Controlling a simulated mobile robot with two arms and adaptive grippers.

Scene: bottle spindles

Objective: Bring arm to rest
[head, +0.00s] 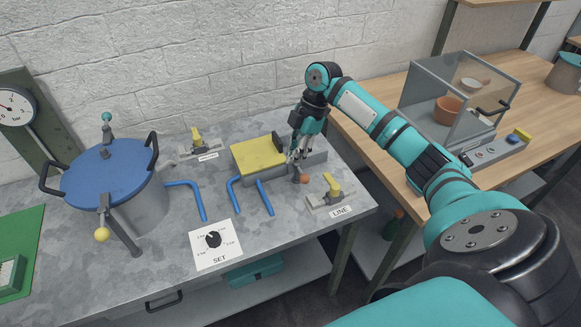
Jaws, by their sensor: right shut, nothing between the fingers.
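My right arm comes in from the lower right and reaches over the metal workbench (100,262). My right gripper (296,158) points down at the right side of the yellow-topped block (258,154). It is shut with nothing in it, close above a small lever with an orange knob (304,179). I cannot tell whether the fingers touch the lever. My left gripper is not in view.
A blue-lidded pot (106,175) stands at the left. Blue bent tubes (190,192), a yellow-handled valve (331,190) marked LINE and a SET dial (214,241) are on the bench. A glass case (455,100) stands on the wooden table at right.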

